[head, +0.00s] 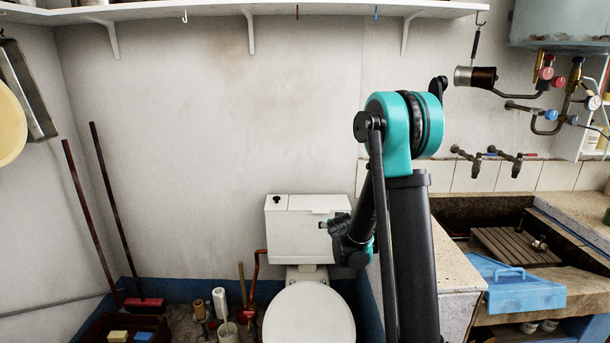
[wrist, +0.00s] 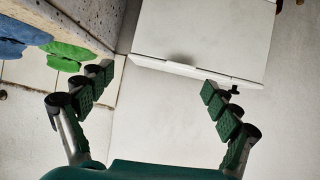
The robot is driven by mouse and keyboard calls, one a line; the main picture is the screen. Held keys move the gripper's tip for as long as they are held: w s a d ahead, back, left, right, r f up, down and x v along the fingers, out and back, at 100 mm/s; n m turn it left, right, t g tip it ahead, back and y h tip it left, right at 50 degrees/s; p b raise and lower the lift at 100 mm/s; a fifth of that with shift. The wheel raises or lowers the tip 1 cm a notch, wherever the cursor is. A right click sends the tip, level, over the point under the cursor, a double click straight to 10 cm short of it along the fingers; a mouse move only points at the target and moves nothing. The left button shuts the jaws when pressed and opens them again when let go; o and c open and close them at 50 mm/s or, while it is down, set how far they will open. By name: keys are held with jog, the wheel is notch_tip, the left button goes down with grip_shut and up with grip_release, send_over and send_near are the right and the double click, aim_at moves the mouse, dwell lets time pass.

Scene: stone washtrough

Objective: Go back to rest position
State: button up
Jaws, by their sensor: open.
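My gripper (wrist: 158,82) is open, with its two dark green padded fingers wide apart and nothing between them in the wrist view. In the head view my arm is folded in the middle right, and part of the gripper end shows low in front of the white toilet cistern (head: 292,232). The cistern also shows beyond the fingertips in the wrist view (wrist: 205,35).
The toilet lid (head: 308,318) is below the cistern. A speckled counter (head: 455,262) and stone trough (head: 490,215) with a blue board (head: 520,290) are at right. Red-handled tools (head: 105,200) lean at left. A shelf (head: 240,10) runs overhead. The wall between is bare.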

jog(key=s+d+f+g, duration=0.1)
jog(key=s+d+g, duration=0.1)
jog(key=s, duration=1.1)
jog(key=s+d+g, duration=0.1)
jog(key=s+g, duration=0.2)
jog(key=s, duration=1)
jog(key=s+d+f+g+y, duration=0.1)
jog(key=s+d+g, duration=0.1)
jog(key=s, duration=1.1)
jog(key=shift+s+d+f+n+g, duration=0.15)
jog(key=shift+d+f+n+g, duration=0.15)
jog(key=shift+g, duration=0.1)
